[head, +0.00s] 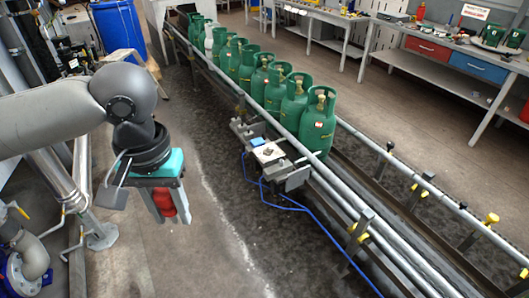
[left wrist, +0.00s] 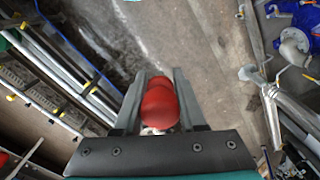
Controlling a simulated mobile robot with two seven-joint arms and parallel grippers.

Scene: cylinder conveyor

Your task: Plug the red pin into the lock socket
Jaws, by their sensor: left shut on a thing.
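The red pin (head: 164,203) has a rounded, thick body and hangs below my left gripper (head: 170,214) in the head view. The left gripper is shut on it, with one finger on each side. In the left wrist view the pin (left wrist: 159,104) sits between the two grey fingers (left wrist: 166,78). A small bracket with a pale plate and a dark spot (head: 268,152) is fixed to the near side of the conveyor; it may be the lock socket, but I cannot be sure. The pin is well to the left of it, over the floor. My right gripper is out of view.
The conveyor (head: 360,222) runs diagonally and carries several green gas cylinders (head: 318,125). A blue hose (head: 312,215) hangs from the bracket. A blue barrel (head: 118,27) stands at the back left and pipes (head: 78,190) stand at the left. The floor between gripper and conveyor is clear.

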